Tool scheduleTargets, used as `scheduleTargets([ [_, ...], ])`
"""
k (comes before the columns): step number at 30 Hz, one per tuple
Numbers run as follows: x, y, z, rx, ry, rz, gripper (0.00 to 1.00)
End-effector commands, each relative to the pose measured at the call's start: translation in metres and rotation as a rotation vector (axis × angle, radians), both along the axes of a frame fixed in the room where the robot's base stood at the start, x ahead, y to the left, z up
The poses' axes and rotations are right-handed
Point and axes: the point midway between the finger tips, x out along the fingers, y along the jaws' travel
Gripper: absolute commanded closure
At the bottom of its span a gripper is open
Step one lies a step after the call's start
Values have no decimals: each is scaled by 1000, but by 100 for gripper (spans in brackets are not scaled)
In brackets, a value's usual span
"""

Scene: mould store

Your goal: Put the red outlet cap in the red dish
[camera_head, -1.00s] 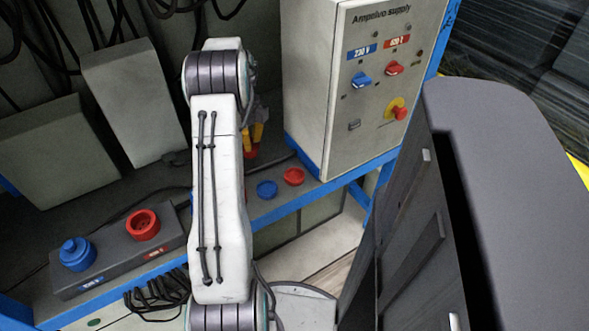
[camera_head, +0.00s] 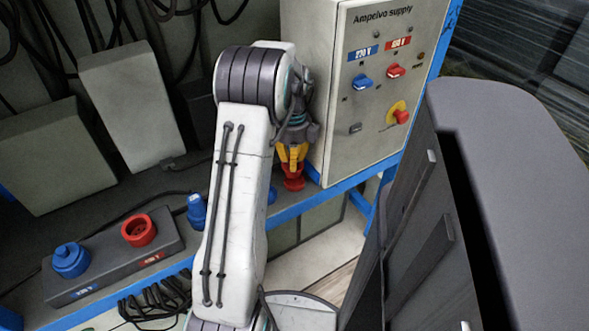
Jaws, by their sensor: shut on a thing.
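My gripper (camera_head: 292,160) has yellow fingers and points down. It is shut on the red outlet cap (camera_head: 293,171), which is small in view and partly covered by the fingers. The red dish (camera_head: 293,185) lies on the shelf directly below the cap. The two reds overlap in this view, so I cannot tell whether the cap touches the dish or is still above it.
A dark block holds an uncovered red outlet (camera_head: 139,230) and a blue outlet (camera_head: 71,260). A blue connector (camera_head: 197,211) stands beside my arm. A blue dish (camera_head: 271,195) is mostly hidden behind my arm. The supply cabinet (camera_head: 375,90) stands close right of the gripper.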

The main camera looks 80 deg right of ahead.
Motion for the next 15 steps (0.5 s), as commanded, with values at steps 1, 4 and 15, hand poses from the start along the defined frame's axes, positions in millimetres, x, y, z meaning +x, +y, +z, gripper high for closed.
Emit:
scheduleTargets([
  [1, -6, 2, -1, 0, 0, -4, 100],
  [4, -5, 2, -16, 3, 0, -1, 100],
  [15, -5, 2, -35, 0, 0, -1, 100],
])
